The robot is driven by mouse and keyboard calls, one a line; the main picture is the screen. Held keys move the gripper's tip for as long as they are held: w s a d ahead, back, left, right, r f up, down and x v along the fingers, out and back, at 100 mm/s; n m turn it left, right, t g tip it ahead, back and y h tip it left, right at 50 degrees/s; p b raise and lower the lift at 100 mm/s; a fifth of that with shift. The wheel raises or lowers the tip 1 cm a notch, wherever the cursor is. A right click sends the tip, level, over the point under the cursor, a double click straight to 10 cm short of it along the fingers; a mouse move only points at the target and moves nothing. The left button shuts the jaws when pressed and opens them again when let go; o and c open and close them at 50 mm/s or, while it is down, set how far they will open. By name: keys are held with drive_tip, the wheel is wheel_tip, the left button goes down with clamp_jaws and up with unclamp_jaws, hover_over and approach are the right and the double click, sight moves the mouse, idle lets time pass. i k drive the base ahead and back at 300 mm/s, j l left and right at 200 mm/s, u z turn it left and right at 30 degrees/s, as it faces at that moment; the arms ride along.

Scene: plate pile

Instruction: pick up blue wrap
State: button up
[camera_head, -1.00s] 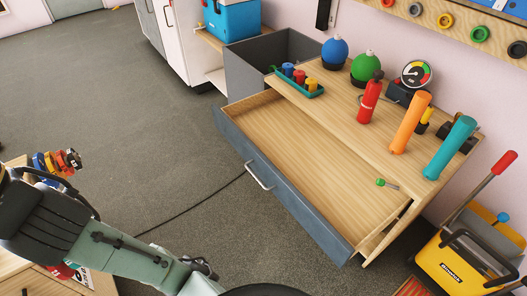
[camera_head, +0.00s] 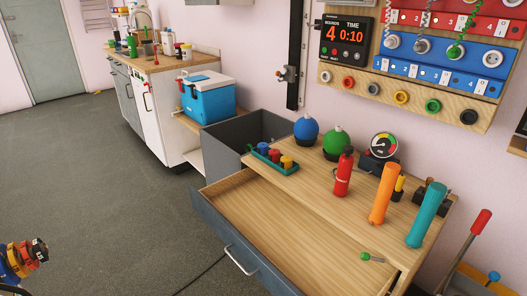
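A small blue roll (camera_head: 263,149), which looks like the blue wrap, stands in a teal tray (camera_head: 292,170) on the wooden top of the drawer unit. A red roll (camera_head: 274,155) and a yellow roll (camera_head: 286,162) stand beside it in the same tray. Only the upper part of the blue roll shows clearly. My gripper is not in view, so I cannot see whether it is open or holding anything.
Blue (camera_head: 306,127) and green (camera_head: 337,141) balls, a red bottle (camera_head: 343,174), and orange (camera_head: 382,195) and teal (camera_head: 427,215) cylinders stand nearby. Stacked coloured discs (camera_head: 22,262) sit at lower left. Grey floor is open at left.

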sight(262, 147)
drive_tip(key=i+j+z, duration=0.4)
drive_tip(key=i, duration=0.25)
drive_tip(key=i+j+z, duration=0.35)
drive_tip(key=i+j, duration=0.2)
drive_tip(key=i+j+z, duration=0.4)
drive_tip(key=i+j, duration=0.2)
drive_tip(key=j, duration=0.15)
